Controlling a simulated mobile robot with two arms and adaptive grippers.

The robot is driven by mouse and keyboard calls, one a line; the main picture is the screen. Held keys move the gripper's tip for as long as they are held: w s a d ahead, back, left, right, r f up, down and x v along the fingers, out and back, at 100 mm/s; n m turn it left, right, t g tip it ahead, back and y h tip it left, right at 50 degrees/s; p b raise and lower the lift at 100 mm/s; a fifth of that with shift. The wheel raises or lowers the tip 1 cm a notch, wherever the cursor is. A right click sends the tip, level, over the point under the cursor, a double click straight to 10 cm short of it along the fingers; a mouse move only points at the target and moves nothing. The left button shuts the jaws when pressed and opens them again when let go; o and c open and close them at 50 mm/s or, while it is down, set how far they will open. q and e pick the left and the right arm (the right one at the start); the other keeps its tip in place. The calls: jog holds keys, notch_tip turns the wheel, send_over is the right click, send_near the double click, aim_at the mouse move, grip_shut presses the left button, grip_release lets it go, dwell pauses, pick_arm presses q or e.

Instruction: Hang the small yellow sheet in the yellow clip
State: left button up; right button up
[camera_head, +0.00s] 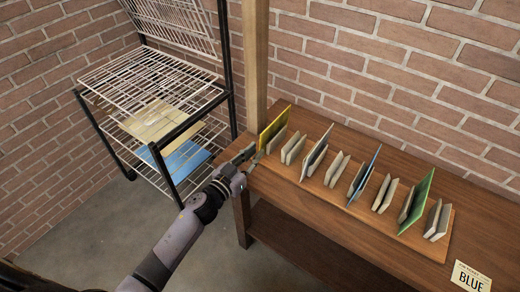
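A small yellow sheet (273,125) stands upright and tilted at the left end of a row on a wooden board. Its lower part is partly hidden by a pale grey folded holder. My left gripper (256,156) is at the left end of the board, just below and left of the yellow sheet. Its two fingers look parted, with nothing seen between them. I cannot tell whether it touches the sheet or the board. I cannot make out a yellow clip. My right gripper is not in view.
The board (339,197) also bears several pale holders, a blue sheet (364,176) and a green sheet (416,202). A wire rack (110,82) at left holds a larger yellowish sheet (153,121) and a blue sheet (185,160). A "BLUE" card (471,278) lies front right; brick walls stand behind.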

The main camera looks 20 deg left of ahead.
pick_arm(q)
jog(key=shift+w+d, duration=0.2)
jog(key=shift+w, duration=0.35)
jog(key=shift+x, duration=0.8)
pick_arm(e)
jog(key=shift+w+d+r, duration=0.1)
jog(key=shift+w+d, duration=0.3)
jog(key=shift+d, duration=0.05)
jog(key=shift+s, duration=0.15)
pick_arm(q)
grip_shut()
jog(key=shift+r, duration=0.1)
notch_tip(320, 180, up, 7)
jog(key=p, duration=0.8)
jog(key=shift+r, duration=0.2)
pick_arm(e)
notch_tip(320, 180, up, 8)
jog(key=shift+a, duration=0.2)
